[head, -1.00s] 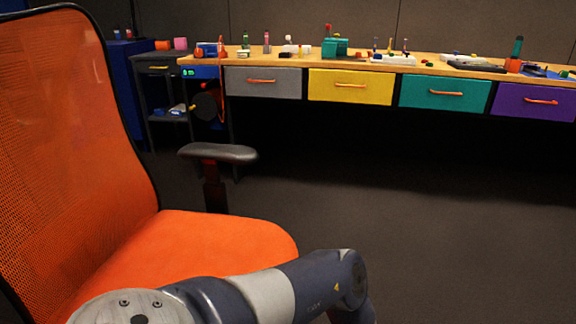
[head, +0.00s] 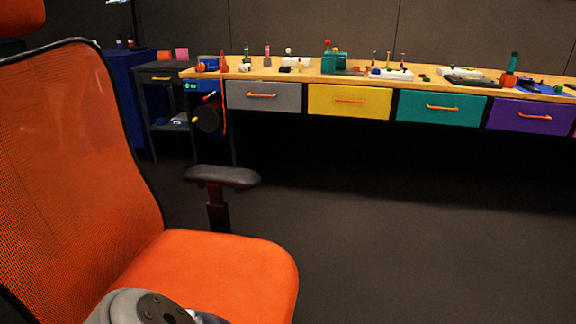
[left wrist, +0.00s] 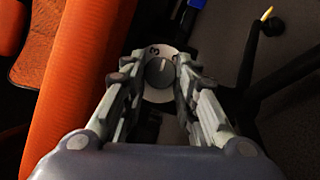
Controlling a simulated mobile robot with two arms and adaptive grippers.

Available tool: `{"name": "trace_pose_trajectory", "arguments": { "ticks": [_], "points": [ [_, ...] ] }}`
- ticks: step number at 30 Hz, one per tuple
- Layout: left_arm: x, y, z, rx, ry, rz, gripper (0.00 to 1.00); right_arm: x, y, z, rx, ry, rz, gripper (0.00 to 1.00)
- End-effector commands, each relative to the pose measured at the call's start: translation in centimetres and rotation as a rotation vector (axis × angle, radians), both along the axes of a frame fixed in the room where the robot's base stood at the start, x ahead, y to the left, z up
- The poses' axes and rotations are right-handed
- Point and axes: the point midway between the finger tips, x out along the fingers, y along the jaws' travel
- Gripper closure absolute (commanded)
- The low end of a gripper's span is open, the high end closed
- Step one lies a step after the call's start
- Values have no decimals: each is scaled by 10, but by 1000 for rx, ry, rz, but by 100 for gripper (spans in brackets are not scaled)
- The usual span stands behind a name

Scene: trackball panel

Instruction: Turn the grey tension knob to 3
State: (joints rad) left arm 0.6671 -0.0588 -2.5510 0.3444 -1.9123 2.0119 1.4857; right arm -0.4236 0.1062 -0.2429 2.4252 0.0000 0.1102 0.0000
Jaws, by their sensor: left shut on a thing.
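In the left wrist view, the grey tension knob (left wrist: 158,73) is round, with a pale pointer line near its upper edge. It sits on a pale round dial (left wrist: 167,50) under an orange chair seat. A black "3" shows on the dial above the knob. The pointer line points up, slightly right of the "3". My left gripper (left wrist: 160,79) is shut on the knob, one finger on each side. The knob does not show in the head view. My right gripper is out of view.
The orange chair (head: 220,265) with a black armrest (head: 222,177) fills the left of the head view. A workbench (head: 300,72) with coloured drawers and small items stands behind. Open dark floor lies to the right. Black chair base parts (left wrist: 268,85) show beside my gripper.

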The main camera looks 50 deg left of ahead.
Motion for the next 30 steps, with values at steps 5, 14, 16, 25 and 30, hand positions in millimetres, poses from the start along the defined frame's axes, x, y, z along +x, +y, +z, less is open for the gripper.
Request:
{"name": "trace_pose_trajectory", "arguments": {
  "ticks": [5,14,16,25,30],
  "points": [
    [0,-3,-4,8,-28,-6,96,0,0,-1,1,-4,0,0],
    [-1,-2,-3,25,-45,-4,96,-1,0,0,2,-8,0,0],
    [-2,-2,-3,26,-45,-4,96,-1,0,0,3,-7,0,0],
    [-2,-2,-3,26,-44,-2,96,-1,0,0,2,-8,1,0],
    [-2,-2,-2,29,-44,-1,52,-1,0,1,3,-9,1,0]
  ]
}}
